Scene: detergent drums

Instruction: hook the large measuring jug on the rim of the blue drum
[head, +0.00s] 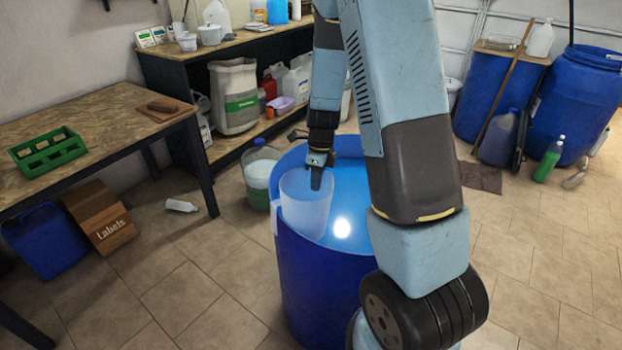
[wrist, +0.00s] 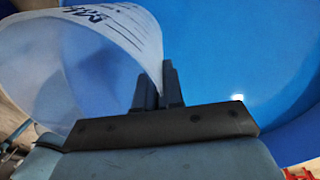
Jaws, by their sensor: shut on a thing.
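The large measuring jug (head: 305,207) is whitish and translucent. In the head view it stands inside the left part of the blue drum's opening, near the rim, with a pale part showing outside the rim at the left. The blue drum (head: 300,280) stands upright on the floor, with bright blue liquid in it. My gripper (head: 317,182) points down and is shut on the jug's wall at its right side. In the wrist view the jug (wrist: 110,60) shows dark markings, and the fingers (wrist: 172,85) pinch its edge. I cannot tell whether the jug's handle bears on the rim.
A wooden table (head: 90,120) with a green crate (head: 48,150) stands at the left. A shelf (head: 240,45) with containers is behind. A jug of greenish liquid (head: 258,175) stands on the floor close to the drum. More blue drums (head: 580,105) stand at the back right.

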